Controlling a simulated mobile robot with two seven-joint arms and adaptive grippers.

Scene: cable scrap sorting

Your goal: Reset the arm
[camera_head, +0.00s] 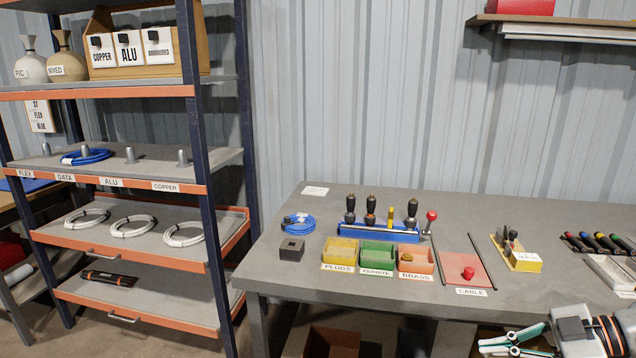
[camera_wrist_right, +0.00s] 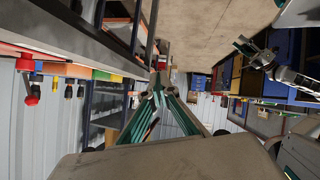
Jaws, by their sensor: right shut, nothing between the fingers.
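My right gripper (camera_head: 490,347) shows at the lower right of the head view, in front of the workbench's front edge. Its green-edged fingers point left, and it is shut with nothing held. In the right wrist view its fingers (camera_wrist_right: 158,82) meet near the middle of the picture. My left arm does not show in the head view. In the right wrist view, what looks like my left gripper (camera_wrist_right: 244,48) is small at the upper right, and I cannot tell its opening.
The grey workbench (camera_head: 330,268) holds plugs (camera_head: 340,253), ferrite (camera_head: 377,256) and brass (camera_head: 416,260) bins, a blue tool rack (camera_head: 378,230), a blue cable coil (camera_head: 298,223) and a red cable plate (camera_head: 462,262). A shelf rack (camera_head: 195,90) stands left.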

